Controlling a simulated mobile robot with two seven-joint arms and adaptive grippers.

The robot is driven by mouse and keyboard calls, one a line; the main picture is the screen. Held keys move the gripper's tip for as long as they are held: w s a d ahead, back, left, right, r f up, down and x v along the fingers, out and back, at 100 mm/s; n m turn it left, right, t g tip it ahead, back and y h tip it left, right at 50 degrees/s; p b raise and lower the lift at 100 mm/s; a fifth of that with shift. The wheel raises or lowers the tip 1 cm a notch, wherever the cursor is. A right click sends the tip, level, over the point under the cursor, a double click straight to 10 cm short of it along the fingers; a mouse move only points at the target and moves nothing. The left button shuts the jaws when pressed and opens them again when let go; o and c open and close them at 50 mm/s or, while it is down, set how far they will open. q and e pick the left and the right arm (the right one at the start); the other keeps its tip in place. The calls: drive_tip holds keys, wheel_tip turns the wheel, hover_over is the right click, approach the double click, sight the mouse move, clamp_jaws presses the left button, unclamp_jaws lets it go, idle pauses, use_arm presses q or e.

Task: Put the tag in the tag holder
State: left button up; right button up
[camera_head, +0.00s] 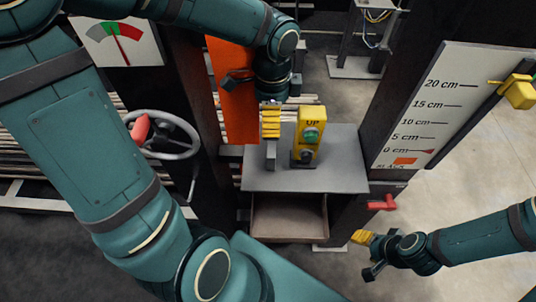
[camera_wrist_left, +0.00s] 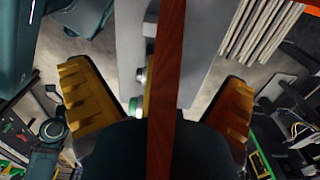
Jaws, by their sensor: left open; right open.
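I cannot pick out the tag or the tag holder with certainty in either view. My left gripper (camera_head: 270,122) points down above the grey shelf, just left of the yellow UP button box (camera_head: 309,125). In the left wrist view its two yellow fingers (camera_wrist_left: 158,100) stand wide apart. A reddish-brown strip (camera_wrist_left: 166,70) runs lengthwise through the middle of that view; I cannot tell whether it lies between the fingers or beyond them. My right gripper (camera_head: 362,238) is at the lower right, apart from the shelf; its yellow fingertips show small, and nothing is visible in them.
The grey shelf (camera_head: 340,175) has an open compartment (camera_head: 290,218) below it. An orange panel (camera_head: 232,110) stands behind my left wrist. A handwheel (camera_head: 182,148) is at the left, a centimetre scale board (camera_head: 430,100) at the right. A red handle (camera_head: 382,203) sticks out near my right gripper.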

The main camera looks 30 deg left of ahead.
sight(271, 148)
use_arm(q)
wheel_tip(271, 148, down, 8)
drive_tip(key=shift+f+b, duration=0.2)
drive_tip(key=shift+b, duration=0.95)
wheel_tip(271, 148, down, 5)
drive_tip(key=shift+f+b, duration=0.1)
drive_tip(key=shift+b, duration=0.85)
drive_tip(key=c, duration=1.2)
